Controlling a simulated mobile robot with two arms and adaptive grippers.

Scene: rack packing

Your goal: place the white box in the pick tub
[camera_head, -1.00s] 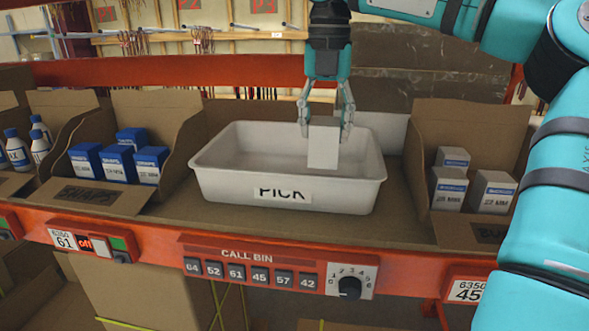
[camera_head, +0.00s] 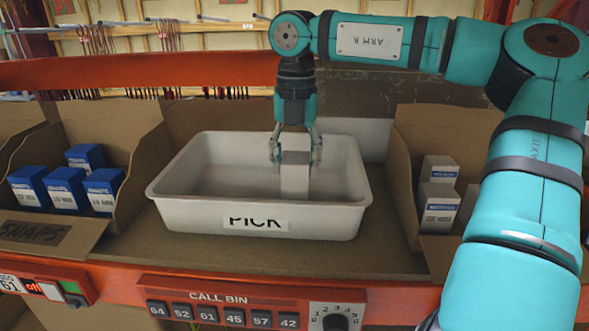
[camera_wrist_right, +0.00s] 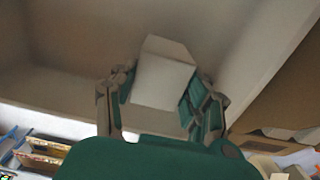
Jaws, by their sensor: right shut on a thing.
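The white box (camera_head: 295,178) is between the fingers of my right gripper (camera_head: 295,160), which is shut on it. It is inside the rim outline of the white pick tub (camera_head: 190,212), toward the tub's right half. Whether the box touches the tub floor is hard to tell. In the right wrist view the white box (camera_wrist_right: 162,80) sits between the two fingers of the right gripper (camera_wrist_right: 160,95), with the tub's pale walls (camera_wrist_right: 245,70) around it. My left gripper is not in view.
A cardboard bin of blue boxes (camera_head: 65,188) stands left of the tub. A cardboard bin with white boxes (camera_head: 438,205) stands to the right. The orange shelf edge with the call bin panel (camera_head: 220,300) runs along the front.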

